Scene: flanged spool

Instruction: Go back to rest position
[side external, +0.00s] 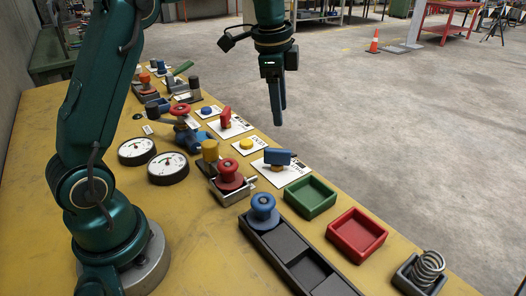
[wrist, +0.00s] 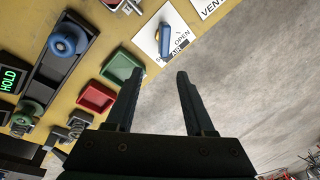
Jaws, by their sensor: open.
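My gripper (side external: 278,120) hangs in the air, fingers down, above the far edge of the yellow bench and apart from everything. In the wrist view its two fingers (wrist: 159,78) stand apart with nothing between them. A blue flanged spool (side external: 263,207) stands upright at one end of a long black tray (side external: 318,268); it also shows in the wrist view (wrist: 67,37). A red spool (side external: 229,168) sits on a metal fixture near the middle of the bench.
A green tray (side external: 310,197), a red tray (side external: 356,235) and a spring (side external: 428,268) line the bench edge. A blue lever (side external: 278,157), round gauges (side external: 167,168) and several valves stand along the bench. The floor to the right is clear near the bench; an orange cone (side external: 374,41) stands far off.

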